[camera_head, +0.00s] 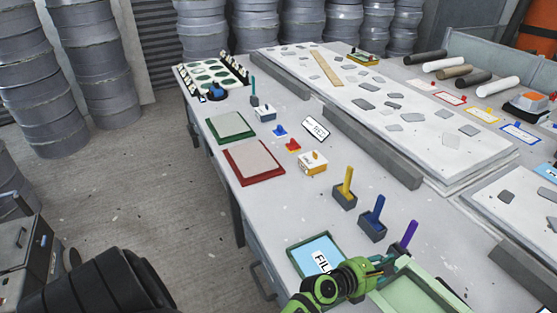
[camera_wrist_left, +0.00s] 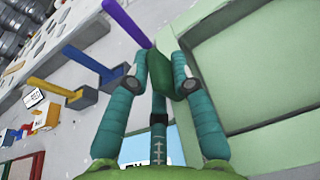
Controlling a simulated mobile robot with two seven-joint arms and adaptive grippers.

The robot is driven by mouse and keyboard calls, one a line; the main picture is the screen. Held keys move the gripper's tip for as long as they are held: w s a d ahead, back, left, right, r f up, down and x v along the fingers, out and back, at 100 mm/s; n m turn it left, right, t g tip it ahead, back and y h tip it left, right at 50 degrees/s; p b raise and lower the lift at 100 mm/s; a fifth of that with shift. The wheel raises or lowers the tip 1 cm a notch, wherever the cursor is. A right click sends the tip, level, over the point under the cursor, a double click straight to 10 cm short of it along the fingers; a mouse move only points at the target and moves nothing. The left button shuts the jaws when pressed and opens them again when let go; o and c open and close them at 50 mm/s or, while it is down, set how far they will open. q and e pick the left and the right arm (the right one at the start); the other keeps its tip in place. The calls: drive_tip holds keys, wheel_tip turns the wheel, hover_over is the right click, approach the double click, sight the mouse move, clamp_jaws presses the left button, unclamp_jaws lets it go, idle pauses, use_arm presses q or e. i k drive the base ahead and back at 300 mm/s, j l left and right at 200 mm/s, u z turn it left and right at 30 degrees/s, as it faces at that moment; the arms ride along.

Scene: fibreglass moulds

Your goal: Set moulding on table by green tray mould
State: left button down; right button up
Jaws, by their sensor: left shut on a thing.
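My left gripper (camera_head: 386,267) reaches in low at the right of the head view. In the left wrist view its teal fingers (camera_wrist_left: 160,82) are shut on a dark green piece (camera_wrist_left: 159,70). I cannot tell whether this piece is the moulding or part of the large pale green tray (camera_wrist_left: 258,65) beside it. That tray also shows in the head view (camera_head: 412,292), cut off by the bottom edge. A smaller tray with a green rim (camera_head: 231,138) lies near the table's left edge. My right gripper is not in view.
A red-rimmed tray (camera_head: 279,175) lies near the smaller green-rimmed one. Yellow (camera_head: 347,182), blue (camera_head: 376,210) and purple (camera_head: 409,233) handles stand close to my left gripper. A green-rimmed tray with a blue sheet (camera_head: 305,259) lies left of it. Bare table (camera_head: 290,212) shows between.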

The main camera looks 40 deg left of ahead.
sight(287, 214)
drive_tip(key=i+j, duration=0.1)
drive_tip(key=j, duration=1.05)
drive_tip(key=i+j, duration=0.15)
drive_tip(key=j, duration=0.45)
drive_tip(key=i+j, duration=0.1)
drive_tip(key=j, duration=0.5)
